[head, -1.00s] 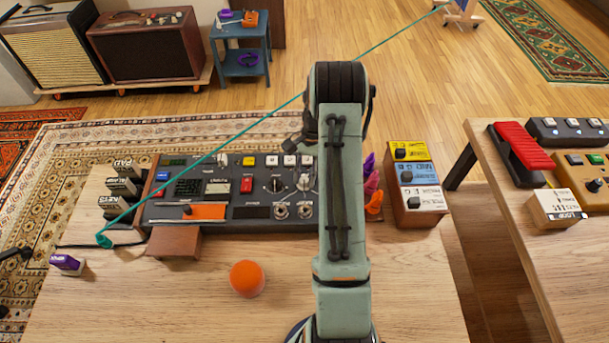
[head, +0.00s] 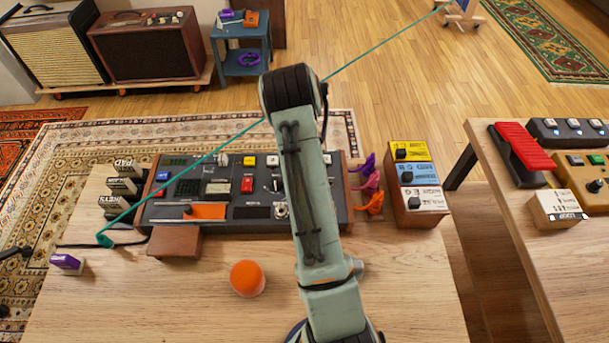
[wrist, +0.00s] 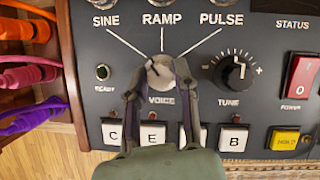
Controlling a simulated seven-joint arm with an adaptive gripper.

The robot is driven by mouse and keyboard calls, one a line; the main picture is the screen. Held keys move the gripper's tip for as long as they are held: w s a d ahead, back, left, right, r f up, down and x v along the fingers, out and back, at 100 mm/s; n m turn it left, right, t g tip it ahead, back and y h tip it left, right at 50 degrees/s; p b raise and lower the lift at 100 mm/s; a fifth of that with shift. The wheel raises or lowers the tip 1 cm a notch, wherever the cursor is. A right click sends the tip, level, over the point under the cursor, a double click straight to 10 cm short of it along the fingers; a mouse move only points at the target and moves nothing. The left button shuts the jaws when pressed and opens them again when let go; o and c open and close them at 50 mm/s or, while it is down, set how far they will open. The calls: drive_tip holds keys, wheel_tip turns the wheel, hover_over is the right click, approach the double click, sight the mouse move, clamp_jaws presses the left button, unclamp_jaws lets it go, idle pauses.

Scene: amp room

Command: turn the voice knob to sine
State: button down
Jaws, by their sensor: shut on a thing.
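In the wrist view, the voice knob (wrist: 159,72) is a small silver-grey knob above the VOICE label on the dark panel (wrist: 85,55). Printed lines fan out from it to SINE (wrist: 106,20), RAMP (wrist: 161,19) and PULSE (wrist: 221,19). My gripper (wrist: 160,70) reaches up from below, its two fingers shut on the knob's sides. The fingers partly cover the knob, and I cannot clearly tell which label its pointer faces. The READY lamp (wrist: 102,72) looks dark. In the head view, my arm hides the gripper and the knob.
The black tune knob (wrist: 236,71) stands just right of my fingers, with white keys (wrist: 233,137) below. Cables (wrist: 30,75) run left of the panel.

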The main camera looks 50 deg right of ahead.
drive_tip(key=shift+n+h, duration=0.3)
drive_tip(key=shift+n, duration=0.4)
drive_tip(key=c, duration=0.9)
unclamp_jaws()
drive_tip(key=shift+o, duration=0.2)
drive_tip(key=shift+r, duration=0.1)
drive_tip(key=v, duration=1.1)
drive_tip(key=shift+w+r, duration=0.25)
drive_tip(key=shift+r, duration=0.1)
drive_tip(key=shift+w+a, duration=0.1)
